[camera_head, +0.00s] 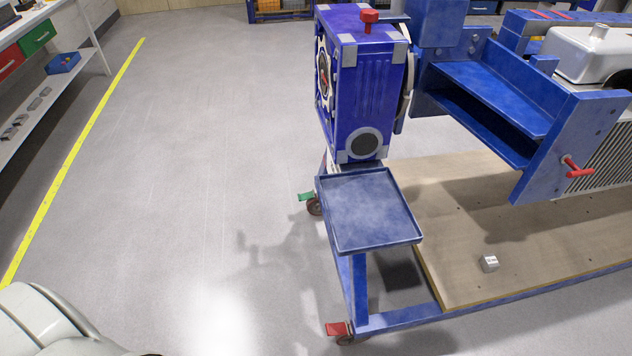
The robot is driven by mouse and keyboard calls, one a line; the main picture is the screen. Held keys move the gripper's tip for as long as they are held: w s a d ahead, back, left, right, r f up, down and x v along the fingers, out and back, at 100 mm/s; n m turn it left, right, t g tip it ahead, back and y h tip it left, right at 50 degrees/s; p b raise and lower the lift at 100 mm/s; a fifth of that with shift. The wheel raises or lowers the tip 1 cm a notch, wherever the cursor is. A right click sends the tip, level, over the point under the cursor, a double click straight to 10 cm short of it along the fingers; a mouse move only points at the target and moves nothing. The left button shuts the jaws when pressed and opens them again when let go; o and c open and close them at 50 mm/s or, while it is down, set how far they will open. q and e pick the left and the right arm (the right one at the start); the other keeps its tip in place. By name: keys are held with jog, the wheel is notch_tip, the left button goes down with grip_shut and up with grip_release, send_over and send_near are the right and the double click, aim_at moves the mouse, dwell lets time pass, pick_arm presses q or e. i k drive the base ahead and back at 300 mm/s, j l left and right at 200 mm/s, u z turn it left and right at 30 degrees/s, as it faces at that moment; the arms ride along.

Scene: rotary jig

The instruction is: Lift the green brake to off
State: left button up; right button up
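The green brake (306,196) is a small pedal on the caster (314,207) at the far left foot of the blue jig stand. It sticks out to the left, close to the floor. Its exact tilt is too small to tell. A red brake (337,329) sits on the nearer caster at the front foot. My left and right grippers are not in view. A pale curved shape, which looks like part of my own body, fills the lower left corner.
The blue jig stand carries a gearbox housing (366,90) and a blue tray (371,212). A wooden board (470,270) with a small metal block (489,263) lies to the right. The floor left of the stand is clear, up to a yellow line (84,146) and a shelf.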

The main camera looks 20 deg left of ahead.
aim_at(310, 195)
jog(key=i+j, duration=0.15)
jog(key=j, duration=0.3)
jog(key=i+j+z, duration=0.15)
jog(key=j, duration=0.25)
jog(key=i+j, duration=0.15)
jog(key=j, duration=0.3)
jog(key=i+j+z, duration=0.15)
jog(key=j, duration=0.3)
jog(key=i+j, duration=0.1)
jog(key=j, duration=0.35)
jog(key=z, duration=0.05)
